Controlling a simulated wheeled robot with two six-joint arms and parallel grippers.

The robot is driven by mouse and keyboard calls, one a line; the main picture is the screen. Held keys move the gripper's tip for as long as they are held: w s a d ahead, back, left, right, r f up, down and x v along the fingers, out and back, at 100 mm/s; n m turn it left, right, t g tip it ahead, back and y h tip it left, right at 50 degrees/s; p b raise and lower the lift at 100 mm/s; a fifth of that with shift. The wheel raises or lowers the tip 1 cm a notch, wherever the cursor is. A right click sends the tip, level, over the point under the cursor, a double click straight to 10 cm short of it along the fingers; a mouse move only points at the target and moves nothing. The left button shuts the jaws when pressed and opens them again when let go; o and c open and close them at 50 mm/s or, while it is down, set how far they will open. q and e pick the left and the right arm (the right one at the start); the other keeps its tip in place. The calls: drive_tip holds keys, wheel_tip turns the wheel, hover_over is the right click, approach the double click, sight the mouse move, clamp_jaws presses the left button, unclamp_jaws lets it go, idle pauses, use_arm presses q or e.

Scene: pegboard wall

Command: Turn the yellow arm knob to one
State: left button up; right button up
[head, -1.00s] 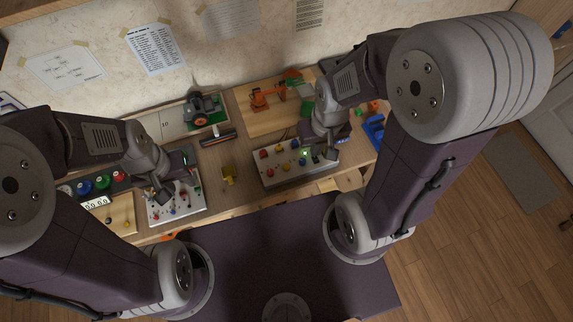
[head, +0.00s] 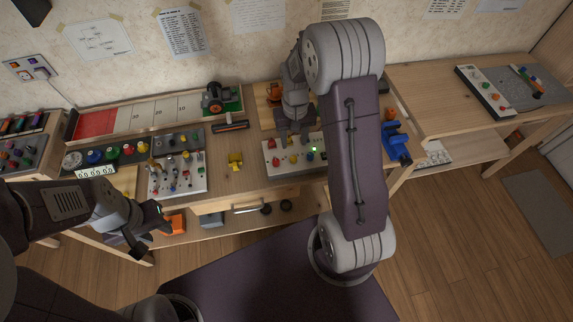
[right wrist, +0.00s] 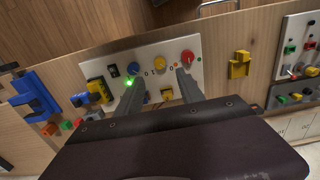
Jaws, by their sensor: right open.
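A white control panel (head: 310,163) sits on the workbench, with red, yellow and blue knobs and a lit green lamp (right wrist: 129,83). In the right wrist view, a yellow knob (right wrist: 160,62) is between a red knob (right wrist: 187,57) and a blue knob (right wrist: 133,68). Another yellow control (right wrist: 167,94) is lower, between my fingers. My right gripper (right wrist: 157,80) is open and empty over the panel, its fingers apart on either side of the yellow controls. The knob pointers are too small to read. My left gripper (head: 142,236) is in front of the bench at left, away from this panel; its jaws are unclear.
A second panel (head: 190,176) with small switches stands further left. A blue part (head: 396,143) is at the right. An orange object (head: 174,223) is on the lower shelf.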

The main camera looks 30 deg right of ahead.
sight(293, 158)
drive_tip(key=shift+w+d+f, duration=0.1)
drive_tip(key=shift+w+d, duration=0.05)
drive_tip(key=shift+w, duration=0.05)
drive_tip(key=shift+s+f, duration=0.15)
drive_tip(key=shift+f, duration=0.15)
wheel_tip(293, 158, down, 8)
drive_tip(key=shift+s+r, duration=0.1)
drive_tip(key=shift+s, duration=0.05)
drive_tip(key=shift+a, duration=0.2)
clamp_jaws()
